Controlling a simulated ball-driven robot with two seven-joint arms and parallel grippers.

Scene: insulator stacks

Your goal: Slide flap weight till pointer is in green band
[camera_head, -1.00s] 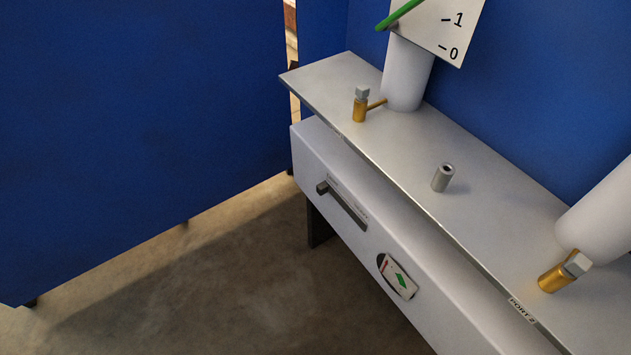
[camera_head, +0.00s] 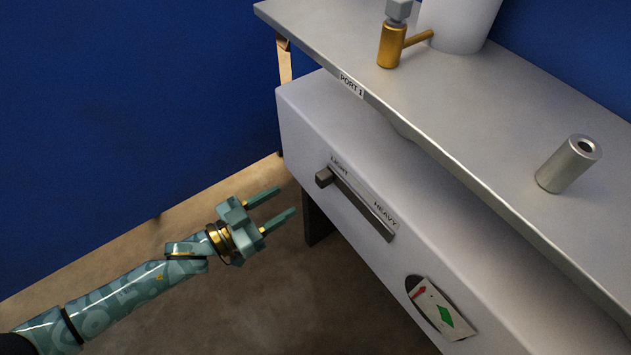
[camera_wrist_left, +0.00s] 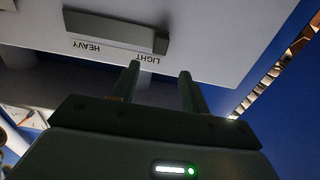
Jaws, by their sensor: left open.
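The flap weight (camera_head: 324,177) is a small dark grey block at the LIGHT end of a dark slide bar (camera_head: 362,208) on the cabinet's white front. It also shows in the wrist view (camera_wrist_left: 160,43), just beyond the fingertips. A round window (camera_head: 440,307) lower right on the same front holds a white card with a red mark and a green patch; I cannot clearly make out a pointer. My left gripper (camera_head: 287,200) is open and empty, left of the weight and apart from it. In the wrist view its two fingers (camera_wrist_left: 160,72) point towards the bar. My right gripper is not in view.
The grey shelf (camera_head: 480,130) above the cabinet juts over the bar. On it stand a brass fitting (camera_head: 392,45), a white column (camera_head: 455,22) and a grey cylinder (camera_head: 568,165). Blue walls (camera_head: 130,100) stand behind. The floor (camera_head: 270,300) left of the cabinet is clear.

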